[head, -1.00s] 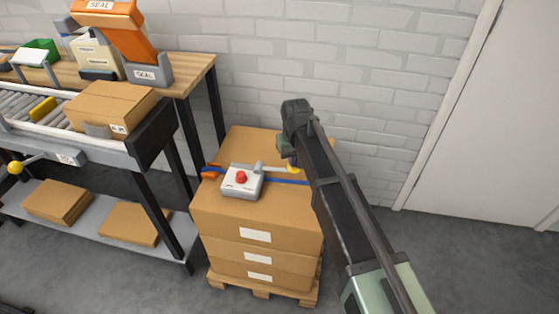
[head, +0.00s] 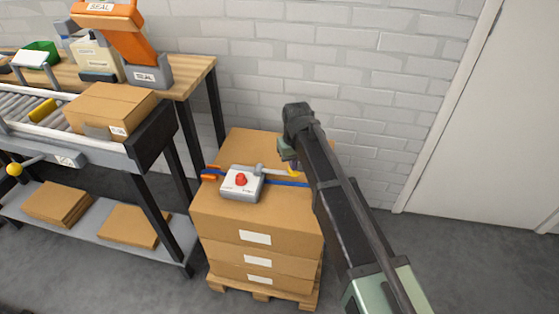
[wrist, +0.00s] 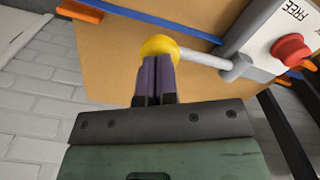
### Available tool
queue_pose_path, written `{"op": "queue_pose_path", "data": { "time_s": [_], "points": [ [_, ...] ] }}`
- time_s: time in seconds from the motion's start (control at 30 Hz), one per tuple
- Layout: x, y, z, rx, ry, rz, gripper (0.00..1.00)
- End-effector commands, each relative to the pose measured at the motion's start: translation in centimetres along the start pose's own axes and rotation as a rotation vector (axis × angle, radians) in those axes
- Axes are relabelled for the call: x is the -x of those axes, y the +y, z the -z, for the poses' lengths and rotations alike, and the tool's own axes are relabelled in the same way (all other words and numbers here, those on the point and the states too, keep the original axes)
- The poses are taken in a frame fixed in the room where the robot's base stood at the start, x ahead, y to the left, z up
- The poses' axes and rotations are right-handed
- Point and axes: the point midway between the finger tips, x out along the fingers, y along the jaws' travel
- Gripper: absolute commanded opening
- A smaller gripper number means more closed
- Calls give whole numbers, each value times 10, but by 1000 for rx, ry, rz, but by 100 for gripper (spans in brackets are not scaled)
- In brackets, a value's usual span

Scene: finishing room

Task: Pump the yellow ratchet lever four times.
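The ratchet unit (head: 241,187) is a grey and white box with a red button (head: 241,180), on top of the carton stack. Its grey lever rod ends in a yellow knob (head: 293,173), partly hidden by my arm in the head view. In the wrist view the yellow knob (wrist: 158,46) is at the tips of my gripper (wrist: 155,70). The two dark purple fingers lie together with only a thin line between them, overlapping the knob's near edge. I cannot tell whether they press on it. The unit's label reads FREE in the wrist view.
A blue strap (head: 285,183) crosses the carton stack (head: 255,215), with orange pieces at the edge. The stack stands on a wooden pallet (head: 262,294). A roller conveyor with a carton (head: 110,108) is at left. A white brick wall is close behind the stack.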

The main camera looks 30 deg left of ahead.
Motion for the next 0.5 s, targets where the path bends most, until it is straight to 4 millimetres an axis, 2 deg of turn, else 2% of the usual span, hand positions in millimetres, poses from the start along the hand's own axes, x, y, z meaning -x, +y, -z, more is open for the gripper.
{"op": "queue_pose_path", "data": {
  "time_s": [0.1,0.5],
  "points": [
    [18,-3,2,0,0,0,0],
    [58,-13,8,1,0,0,0]
  ]
}}
